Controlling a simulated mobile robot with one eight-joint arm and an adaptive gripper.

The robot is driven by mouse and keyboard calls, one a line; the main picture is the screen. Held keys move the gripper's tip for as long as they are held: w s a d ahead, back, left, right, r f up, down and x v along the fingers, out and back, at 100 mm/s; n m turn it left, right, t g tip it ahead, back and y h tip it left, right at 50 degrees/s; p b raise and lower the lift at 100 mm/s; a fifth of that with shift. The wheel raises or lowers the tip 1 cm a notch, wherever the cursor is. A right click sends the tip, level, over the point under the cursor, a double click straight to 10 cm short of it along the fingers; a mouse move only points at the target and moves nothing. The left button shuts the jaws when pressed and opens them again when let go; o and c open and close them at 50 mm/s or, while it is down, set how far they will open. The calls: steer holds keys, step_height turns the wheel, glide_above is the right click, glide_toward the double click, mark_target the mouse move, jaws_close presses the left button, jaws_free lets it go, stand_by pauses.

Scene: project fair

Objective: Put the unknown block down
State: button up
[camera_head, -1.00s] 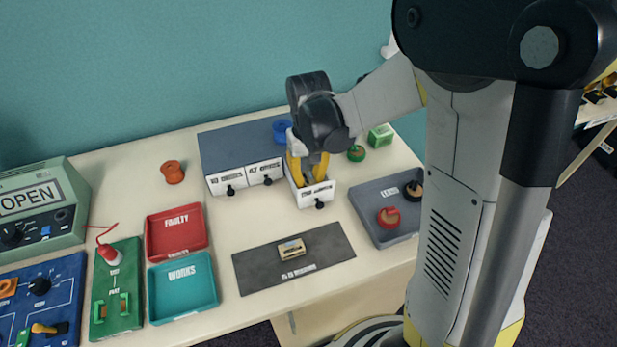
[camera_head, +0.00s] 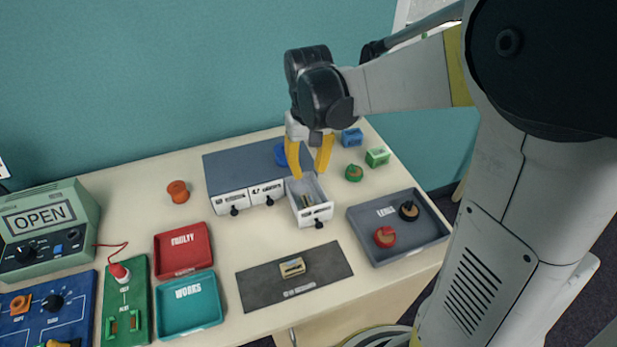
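My gripper (camera_head: 309,174) has two yellow fingers. It points down above the open drawer (camera_head: 312,212) at the right end of the grey drawer unit (camera_head: 232,166). Its fingers are spread apart with nothing between them. A small block (camera_head: 307,200) lies inside the open drawer, below the fingertips; its markings are too small to read. A beige block (camera_head: 292,267) lies on the dark grey mat (camera_head: 259,291) in front of the drawers. I cannot tell which of these is the unknown block.
A red FAULTY tray (camera_head: 161,262) and a teal WORKS tray (camera_head: 165,325) stand left of the mat. A grey tray (camera_head: 411,252) with red and black round parts is at right. Green and blue parts (camera_head: 377,157) sit behind it. The green OPEN box (camera_head: 88,222) is at far left.

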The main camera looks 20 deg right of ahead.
steer(key=s+r+t, duration=0.7)
steer(key=s+r, duration=0.1)
steer(key=s, duration=0.5)
steer(key=shift+s, duration=0.25)
